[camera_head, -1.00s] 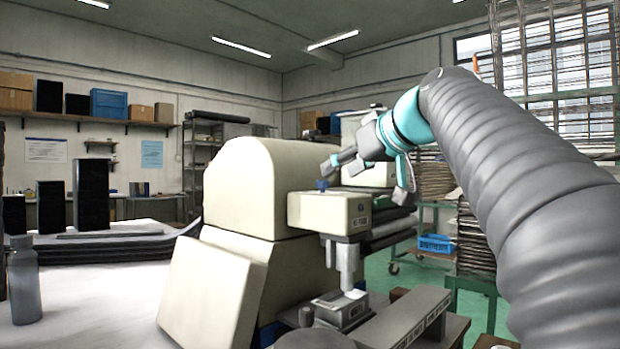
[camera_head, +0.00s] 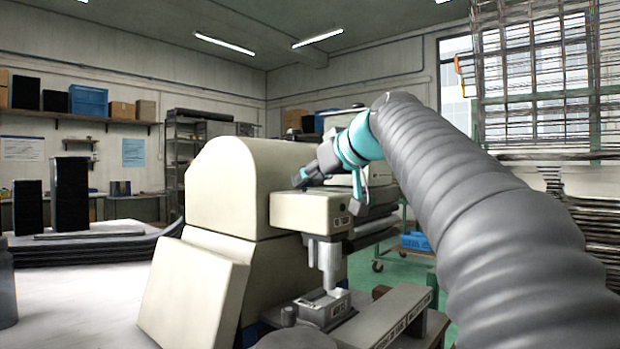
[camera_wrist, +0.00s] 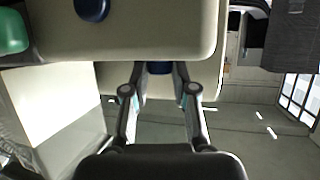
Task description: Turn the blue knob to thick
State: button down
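The blue knob (camera_wrist: 159,67) shows in the wrist view between the two fingertips of my gripper (camera_wrist: 160,72), at the edge of the cream machine head. The fingers are partly drawn together, with one on each side of the knob. I cannot tell whether they touch it. In the head view my gripper (camera_head: 303,178) is at the top left of the cream machine head (camera_head: 300,208). The knob is mostly hidden there by the fingers. Its marks and setting cannot be read.
A second dark blue round part (camera_wrist: 91,8) and a green part (camera_wrist: 10,32) show in the wrist view. The machine's rounded cream housing (camera_head: 240,185) stands close left of my gripper. A slanted cream panel (camera_head: 190,295) stands in front.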

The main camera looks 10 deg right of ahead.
jog(key=shift+a+m+h, duration=0.1)
jog(key=shift+m+h, duration=0.2)
jog(key=shift+s+a+m+t+h+p, duration=0.1)
jog(key=shift+a+m+t+h+p, duration=0.15)
jog(key=shift+m+h, duration=0.45)
jog(key=shift+a+m+t+h+p, duration=0.1)
jog(key=shift+m+t+h, duration=0.25)
jog(key=shift+m+h, duration=0.35)
jog(key=shift+a+m+g+h, duration=0.15)
jog(key=shift+m+g+h, duration=0.05)
jog(key=shift+m+h, duration=1.2)
jog(key=shift+a+m+g+h, duration=0.1)
jog(key=shift+m+g+h, duration=0.1)
jog(key=shift+m+h, duration=1.2)
jog(key=shift+g+h, duration=0.3)
jog(key=shift+h, duration=0.4)
jog(key=c, duration=0.9)
grip_release()
jog(key=shift+c, duration=0.2)
jog(key=v, duration=1.2)
